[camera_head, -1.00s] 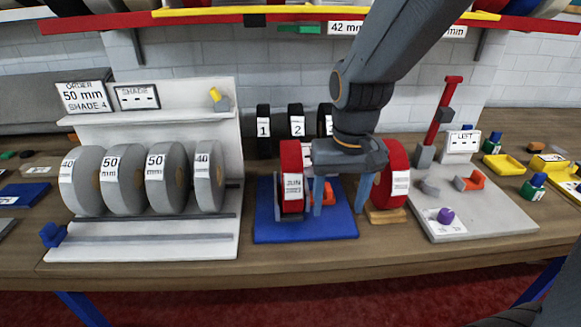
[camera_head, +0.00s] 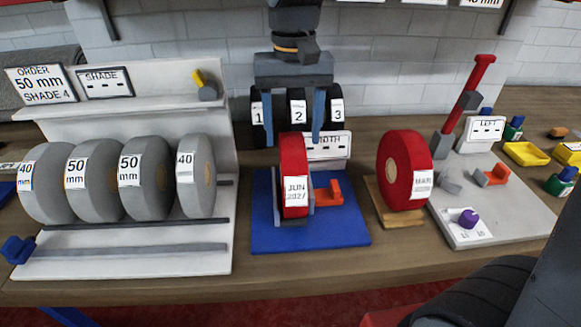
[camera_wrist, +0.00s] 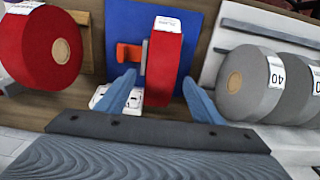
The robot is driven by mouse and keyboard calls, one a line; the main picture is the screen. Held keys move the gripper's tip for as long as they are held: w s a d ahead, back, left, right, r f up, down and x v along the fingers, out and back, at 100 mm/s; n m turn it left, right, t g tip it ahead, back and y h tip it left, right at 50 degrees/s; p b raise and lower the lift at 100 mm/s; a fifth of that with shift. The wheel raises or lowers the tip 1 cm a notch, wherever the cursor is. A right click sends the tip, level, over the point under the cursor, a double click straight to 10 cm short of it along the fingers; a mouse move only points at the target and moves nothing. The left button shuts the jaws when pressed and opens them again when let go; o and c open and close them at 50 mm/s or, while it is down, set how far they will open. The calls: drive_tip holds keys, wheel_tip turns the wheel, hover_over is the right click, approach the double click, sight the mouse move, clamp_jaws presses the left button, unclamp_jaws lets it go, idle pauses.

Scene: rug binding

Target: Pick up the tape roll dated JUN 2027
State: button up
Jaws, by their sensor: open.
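The red tape roll labelled JUN 2027 (camera_head: 293,165) stands upright in a holder on a blue base (camera_head: 345,238), beside an orange block (camera_head: 329,193). My gripper (camera_head: 293,140) is above and around the roll's top in the head view, its fingers apart. In the wrist view, the JUN 2027 roll (camera_wrist: 163,65) lies between and beyond the open fingertips (camera_wrist: 158,82), with clear space at each side. I cannot tell whether the fingers have reached its depth. A second red roll (camera_head: 402,165), with a label reading MAR, stands on a wooden block to the right.
Grey rolls (camera_head: 147,185) marked 40 and 50 mm stand in a white rack (camera_head: 120,262) on the left. Black rolls (camera_head: 297,108) numbered 1 to 3 are behind. A grey plate (camera_head: 510,215) with a red lever (camera_head: 470,100) is at right.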

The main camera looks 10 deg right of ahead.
drive_tip(key=shift+f+p, duration=1)
drive_tip(key=shift+f, duration=2.8)
drive_tip(key=shift+w+r, duration=0.1)
clamp_jaws()
